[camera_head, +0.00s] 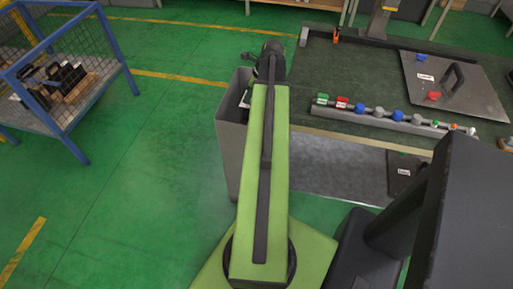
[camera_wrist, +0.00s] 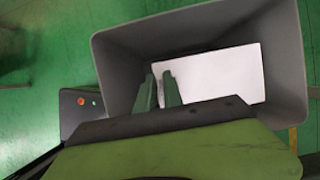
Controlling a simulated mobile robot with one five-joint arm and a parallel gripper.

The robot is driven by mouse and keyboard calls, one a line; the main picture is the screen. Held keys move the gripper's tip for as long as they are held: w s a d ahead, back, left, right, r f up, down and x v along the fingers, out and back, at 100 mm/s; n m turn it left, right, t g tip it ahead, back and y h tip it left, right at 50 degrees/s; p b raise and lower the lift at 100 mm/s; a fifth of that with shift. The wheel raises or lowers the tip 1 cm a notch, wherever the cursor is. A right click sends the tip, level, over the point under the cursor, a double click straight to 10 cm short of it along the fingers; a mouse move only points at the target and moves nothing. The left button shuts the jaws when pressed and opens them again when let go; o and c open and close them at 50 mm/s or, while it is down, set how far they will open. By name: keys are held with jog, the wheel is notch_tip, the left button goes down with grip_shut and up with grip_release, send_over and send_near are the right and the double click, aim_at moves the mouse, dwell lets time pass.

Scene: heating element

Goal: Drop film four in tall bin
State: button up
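The tall bin (camera_head: 229,145) is grey and stands at the left end of the workbench. In the wrist view I look down into the bin (camera_wrist: 120,60). A flat white rectangle (camera_wrist: 220,75) shows at its bottom, its edges parallel to the walls; I cannot tell whether it is a film or the bin's floor. My gripper (camera_wrist: 159,77) is over the bin opening. No label identifies film four.
The workbench (camera_head: 350,75) is right of the bin, with a grey rail (camera_head: 365,115) of coloured knobs and a grey handled plate (camera_head: 455,85) on it. A blue-framed mesh cart (camera_head: 65,75) stands at the left. The green floor between is clear.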

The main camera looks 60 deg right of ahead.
jog(key=o, duration=0.3)
jog(key=shift+r, duration=0.1)
jog(key=p+v, duration=1.6)
jog(key=v, duration=0.1)
jog(key=shift+r, duration=0.2)
